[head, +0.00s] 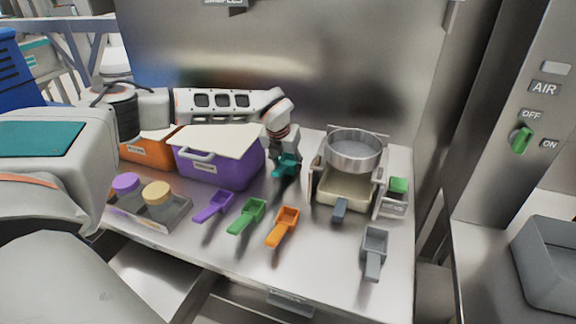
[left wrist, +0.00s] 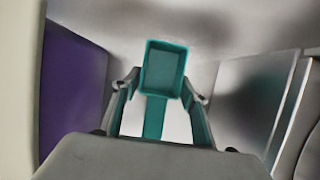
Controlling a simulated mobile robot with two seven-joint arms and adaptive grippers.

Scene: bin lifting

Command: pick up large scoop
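A teal scoop (left wrist: 165,68) with a square cup lies ahead of my left gripper (left wrist: 160,105) in the left wrist view. Its handle runs back between my two fingers, with a light gap on each side, so the fingers stand apart around it. In the head view the teal scoop (head: 287,168) is at the back of the table, right of the purple bin, partly hidden by my left gripper (head: 285,155). Purple (head: 213,206), green (head: 247,215), orange (head: 283,226) and grey (head: 374,250) scoops lie nearer the front. My right gripper is not in view.
The purple bin (head: 215,165) and orange bin (head: 140,152) stand left of my left gripper. A scale-like stand with a metal sieve (head: 352,150) is to the right. A tray (head: 165,215) with round lidded jars sits front left. A metal wall (head: 300,60) rises behind.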

